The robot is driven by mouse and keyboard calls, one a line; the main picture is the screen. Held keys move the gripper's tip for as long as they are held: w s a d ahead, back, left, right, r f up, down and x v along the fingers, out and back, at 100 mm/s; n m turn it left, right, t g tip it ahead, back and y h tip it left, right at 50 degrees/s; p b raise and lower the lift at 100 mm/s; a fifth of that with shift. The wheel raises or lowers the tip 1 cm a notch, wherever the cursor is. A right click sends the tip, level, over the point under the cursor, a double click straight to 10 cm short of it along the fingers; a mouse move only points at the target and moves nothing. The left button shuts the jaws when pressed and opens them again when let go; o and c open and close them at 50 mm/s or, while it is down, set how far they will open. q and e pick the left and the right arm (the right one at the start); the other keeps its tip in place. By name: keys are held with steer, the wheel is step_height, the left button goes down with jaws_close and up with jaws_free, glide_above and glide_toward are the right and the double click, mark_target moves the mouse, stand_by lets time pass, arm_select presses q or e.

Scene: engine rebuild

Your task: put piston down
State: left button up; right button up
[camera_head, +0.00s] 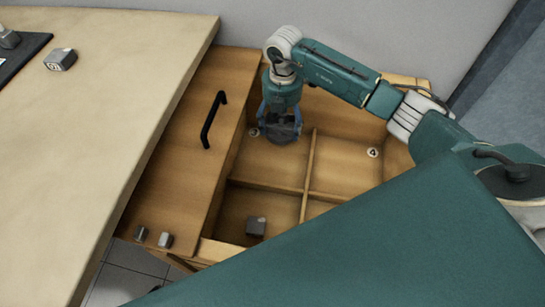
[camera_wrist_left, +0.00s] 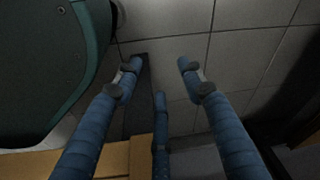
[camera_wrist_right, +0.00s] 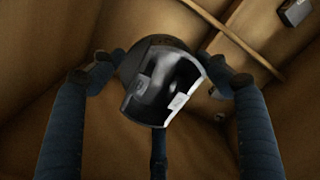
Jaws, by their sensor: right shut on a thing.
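The piston, dark and shiny metal with two pale tags, shows in the right wrist view (camera_wrist_right: 160,92) and as a dark shape in the head view (camera_head: 283,130). My right gripper (camera_head: 280,116) is shut on it, with blue fingers on either side. It holds the piston in the back left compartment of the wooden box (camera_head: 307,165). Whether the piston touches the compartment floor I cannot tell. My left gripper (camera_wrist_left: 160,75) is open and empty above the tiled floor; it is not visible in the head view.
Dividers split the box; the back right compartment bears a round label 4 (camera_head: 372,153). A wooden panel with a black handle (camera_head: 212,119) adjoins the box at left, beside a pale table (camera_head: 120,90).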

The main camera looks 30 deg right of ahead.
steer(key=b, duration=0.2)
glide_above(280, 165)
step_height(280, 165, down, 10)
step_height(280, 165, down, 6)
steer(key=shift+w+b, duration=0.15)
steer(key=shift+b, duration=0.45)
step_height(280, 165, down, 3)
steer(key=shift+f+b, duration=0.1)
steer(key=shift+b, duration=0.4)
arm_select(q)
steer(key=w+r+t, duration=0.1)
steer(key=w+r, duration=0.2)
steer(key=r, duration=1.2)
arm_select(e)
steer(key=shift+f, duration=0.3)
arm_select(q)
steer(key=shift+d, duration=0.1)
arm_select(e)
steer(key=o, duration=1.1)
steer(key=shift+f, duration=0.1)
arm_select(q)
steer(key=shift+r, duration=0.15)
arm_select(e)
steer(key=o, duration=0.5)
steer(key=shift+c, duration=0.2)
